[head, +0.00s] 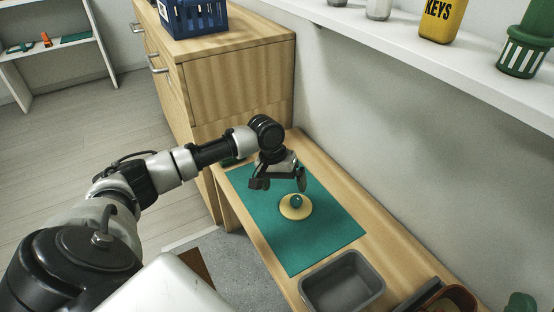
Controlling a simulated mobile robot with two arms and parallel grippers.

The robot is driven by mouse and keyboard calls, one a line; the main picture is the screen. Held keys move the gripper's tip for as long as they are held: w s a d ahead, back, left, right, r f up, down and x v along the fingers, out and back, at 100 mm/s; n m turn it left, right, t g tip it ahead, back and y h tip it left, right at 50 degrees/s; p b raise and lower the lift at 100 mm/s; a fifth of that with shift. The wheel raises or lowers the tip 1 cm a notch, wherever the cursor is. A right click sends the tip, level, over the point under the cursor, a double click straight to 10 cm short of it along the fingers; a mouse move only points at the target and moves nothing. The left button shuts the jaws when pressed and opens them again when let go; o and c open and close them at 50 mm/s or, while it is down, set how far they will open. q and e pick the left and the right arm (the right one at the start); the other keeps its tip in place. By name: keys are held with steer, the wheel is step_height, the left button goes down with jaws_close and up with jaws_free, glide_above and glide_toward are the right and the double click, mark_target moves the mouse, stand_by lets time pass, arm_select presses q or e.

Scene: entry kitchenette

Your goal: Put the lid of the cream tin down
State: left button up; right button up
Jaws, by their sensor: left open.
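The cream lid (290,211), a flat round disc with a teal-green knob (297,200) on top, lies on the green mat (318,243) on the wooden bench. My left gripper (279,185) is above the mat, just behind the lid in the picture. Its fingers are spread apart with nothing between them, and it looks clear of the knob. I cannot make out the cream tin itself in this view. My right gripper is not in view.
A grey bin (343,284) stands on the bench in front of the mat. A wooden cabinet (235,85) with a blue crate (194,17) rises behind the bench. A white shelf (400,42) with a yellow KEYS tin (441,19) runs along the right wall. The mat's front part is bare.

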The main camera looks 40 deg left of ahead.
arm_select(q)
steer(key=w+p+v, duration=0.1)
steer(key=p+v, duration=0.1)
steer(key=v, duration=0.4)
steer(key=s+d+f+m+t+h, duration=0.2)
steer(key=d+m+t, duration=0.1)
steer(key=d, duration=0.7)
steer(key=s+d+f+m+t+h, duration=0.1)
steer(key=s+d+f+m+t, duration=0.15)
steer(key=d, duration=0.65)
steer(key=s+d+r+m+t+h, duration=0.1)
steer(key=s+d+r+t+h, duration=0.15)
steer(key=d+r+t, duration=0.25)
steer(key=s+a+r+t+y, duration=0.3)
steer(key=s+r+t, duration=0.3)
steer(key=r, duration=0.3)
steer(key=shift+s+a+t+y, duration=0.35)
steer(key=shift+y, duration=0.1)
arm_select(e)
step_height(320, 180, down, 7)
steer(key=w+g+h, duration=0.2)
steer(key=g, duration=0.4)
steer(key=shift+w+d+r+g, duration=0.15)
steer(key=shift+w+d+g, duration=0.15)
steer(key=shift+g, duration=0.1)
arm_select(q)
steer(key=shift+f, duration=0.1)
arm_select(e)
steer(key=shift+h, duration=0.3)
